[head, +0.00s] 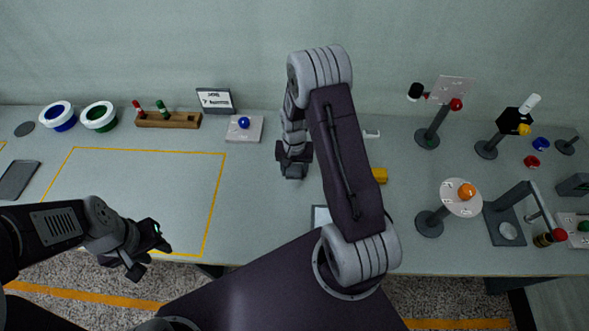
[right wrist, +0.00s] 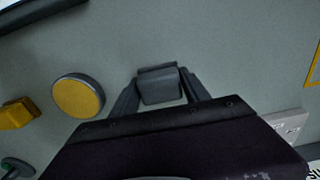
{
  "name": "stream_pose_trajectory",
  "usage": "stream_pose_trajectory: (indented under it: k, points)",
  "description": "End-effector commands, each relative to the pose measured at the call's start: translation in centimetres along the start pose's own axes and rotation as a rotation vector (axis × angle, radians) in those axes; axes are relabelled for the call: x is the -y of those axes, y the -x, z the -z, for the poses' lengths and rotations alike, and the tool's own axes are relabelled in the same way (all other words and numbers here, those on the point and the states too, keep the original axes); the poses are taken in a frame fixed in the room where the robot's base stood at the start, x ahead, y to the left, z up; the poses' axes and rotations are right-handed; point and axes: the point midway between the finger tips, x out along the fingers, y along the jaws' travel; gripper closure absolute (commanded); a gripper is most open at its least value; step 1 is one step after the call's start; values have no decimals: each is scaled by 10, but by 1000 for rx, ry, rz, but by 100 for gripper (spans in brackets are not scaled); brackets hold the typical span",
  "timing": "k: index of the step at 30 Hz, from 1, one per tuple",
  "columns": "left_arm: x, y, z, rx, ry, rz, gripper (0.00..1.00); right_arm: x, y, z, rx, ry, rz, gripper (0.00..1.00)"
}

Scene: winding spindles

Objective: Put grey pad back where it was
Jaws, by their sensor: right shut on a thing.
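The grey pad (right wrist: 160,86), a small dark grey block, sits between the two fingers of my right gripper (right wrist: 160,92) in the right wrist view. The fingers are shut on it from both sides. In the head view my right gripper (head: 294,168) points down over the middle of the table, and I cannot pick the pad out from the fingers there. Whether the pad touches the table cannot be told. My left gripper (head: 150,254) is open and empty at the table's front edge, near the yellow outlined area.
A round yellow pad (right wrist: 78,96) and a yellow block (right wrist: 16,114) lie beside my right gripper. A tray with a blue ball (head: 244,127) stands left of it. Stands (head: 428,138) crowd the right side. The yellow outlined area (head: 222,182) is clear inside.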

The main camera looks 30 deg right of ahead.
Motion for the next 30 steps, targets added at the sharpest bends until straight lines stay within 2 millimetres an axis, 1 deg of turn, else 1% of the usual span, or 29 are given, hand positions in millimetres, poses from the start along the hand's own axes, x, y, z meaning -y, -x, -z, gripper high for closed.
stream_pose_trajectory:
  k: [2, 3, 5, 12, 15, 17, 20, 24, 27, 30]
  points:
    - [0, -3, 0, 0, 0, 0, 64, 0, -4, 0, 0, 0, 0, 84]
    - [0, -2, 0, 0, 0, 0, 64, 0, -3, 0, 0, 0, 0, 41]
    - [0, -2, 0, 0, 0, 0, 64, 0, -3, 0, 0, 0, 0, 24]
    - [0, -2, 0, 0, 0, 0, 64, 0, -2, 0, 1, 0, 0, 24]
    - [0, 2, 0, 0, 0, 0, 64, 0, 4, 0, 0, 0, 0, 24]
    - [0, 0, 0, 0, 0, 0, 64, 0, 10, 1, -2, 0, 1, 24]
    - [0, -1, 0, 0, 0, 0, 64, 0, 31, 1, -4, 0, 2, 24]
    - [0, -1, 0, 0, 0, 0, 64, 0, 67, 1, -5, 0, 2, 24]
    - [0, -1, 0, 0, 0, 0, 64, 0, 90, 1, -5, 0, 2, 24]
    - [0, -1, 0, 0, 0, 0, 64, 0, 108, 1, -3, 0, 1, 24]
